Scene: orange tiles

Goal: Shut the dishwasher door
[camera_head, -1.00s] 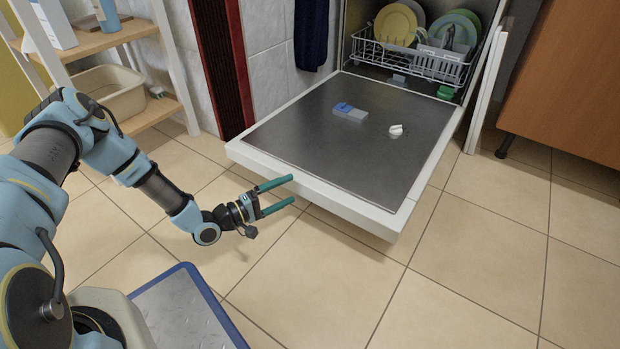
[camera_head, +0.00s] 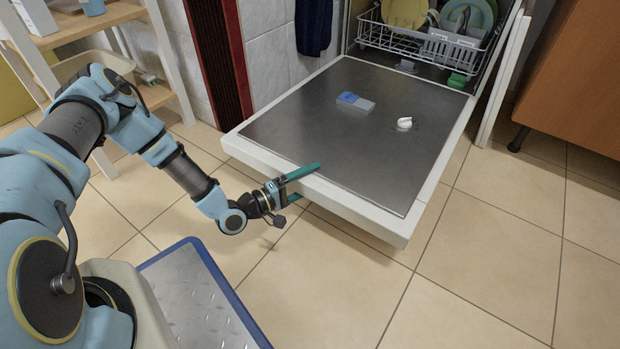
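The dishwasher door (camera_head: 400,222) is folded down and lies about level, its steel inner face up and its white front edge towards me. The dishwasher (camera_head: 345,28) stands open at the back, with a wire rack (camera_head: 385,38) of plates inside.
A detergent compartment with a blue part (camera_head: 354,101) and a white knob (camera_head: 404,123) sit on the door's inner face. A shelf (camera_head: 95,22) stands at the left. A wooden cabinet (camera_head: 575,80) is at the right. The tiled floor (camera_head: 490,270) in front and right is clear.

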